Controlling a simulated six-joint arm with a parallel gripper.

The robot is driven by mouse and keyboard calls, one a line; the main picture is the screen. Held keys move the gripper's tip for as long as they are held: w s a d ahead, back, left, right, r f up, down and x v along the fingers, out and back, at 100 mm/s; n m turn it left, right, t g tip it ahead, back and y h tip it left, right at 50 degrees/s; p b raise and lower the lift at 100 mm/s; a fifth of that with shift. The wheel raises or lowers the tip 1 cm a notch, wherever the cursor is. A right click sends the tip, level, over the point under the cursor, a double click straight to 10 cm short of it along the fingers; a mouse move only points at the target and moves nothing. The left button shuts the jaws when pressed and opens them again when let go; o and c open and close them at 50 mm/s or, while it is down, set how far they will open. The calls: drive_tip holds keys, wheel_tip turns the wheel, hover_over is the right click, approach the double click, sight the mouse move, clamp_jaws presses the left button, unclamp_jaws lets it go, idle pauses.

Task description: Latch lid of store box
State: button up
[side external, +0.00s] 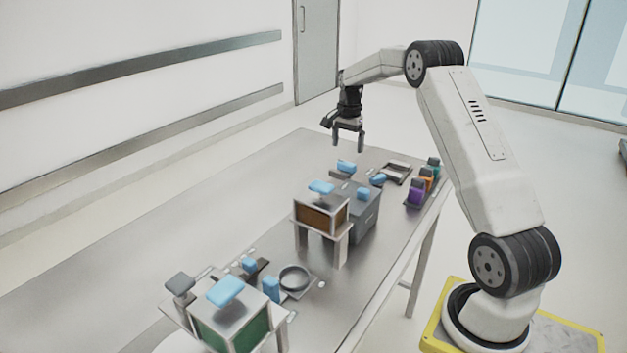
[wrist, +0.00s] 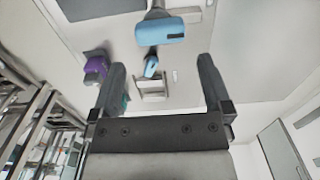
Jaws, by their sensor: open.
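My gripper (side external: 348,143) is open and empty, in the air above the far end of the metal table. A grey box (side external: 366,217) stands mid-table below it, partly hidden by a brown-windowed box (side external: 321,216) on legs. A blue handle (side external: 346,166) stands near the grey box, below my gripper. Another blue handle (side external: 321,187) sits on top of the brown-windowed box. In the wrist view, a large blue handle (wrist: 160,28) lies beyond the two open fingers (wrist: 160,78), apart from them. I cannot tell which box is the store box, and no latch is clear.
Purple, orange and teal items (side external: 416,192) stand in a rack near the table's right edge. A small blue piece (side external: 378,179) lies by a pale tray (side external: 397,172). A green-windowed box (side external: 228,314) and a round dish (side external: 294,278) are at the near end. The table's left side is clear.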

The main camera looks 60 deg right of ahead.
sight(347, 162)
drive_tip(key=shift+f, duration=3.4)
drive_tip(key=c, duration=1)
drive_tip(key=shift+o, duration=0.2)
